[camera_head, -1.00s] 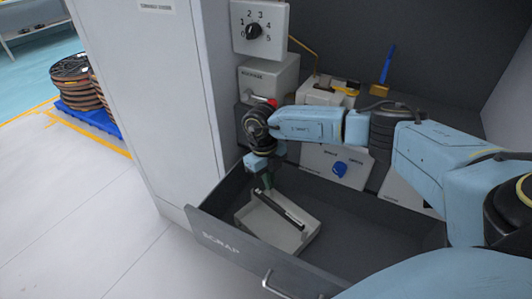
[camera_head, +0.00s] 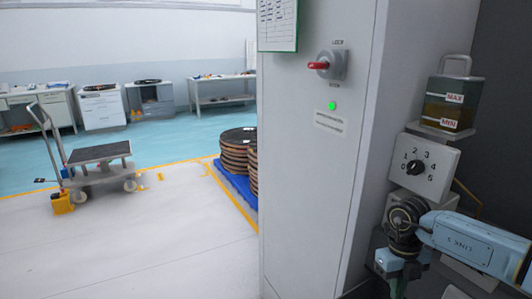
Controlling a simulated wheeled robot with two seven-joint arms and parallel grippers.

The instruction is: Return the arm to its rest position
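My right arm (camera_head: 465,243) comes in from the lower right, in front of the machine's recess. Its dark wrist joint sits just below the numbered dial panel in the picture. My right gripper (camera_head: 393,287) hangs downward at the bottom edge. Its fingertips are cut off or too small to read, so I cannot tell whether it is open or holds anything. My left gripper is not in view.
A tall white cabinet (camera_head: 312,190) with a red-handled switch (camera_head: 325,65) stands left of the arm. A numbered dial panel (camera_head: 425,165) and an oil reservoir (camera_head: 452,103) are above it. Coil stacks (camera_head: 238,152) and a cart (camera_head: 100,155) stand on the open floor at left.

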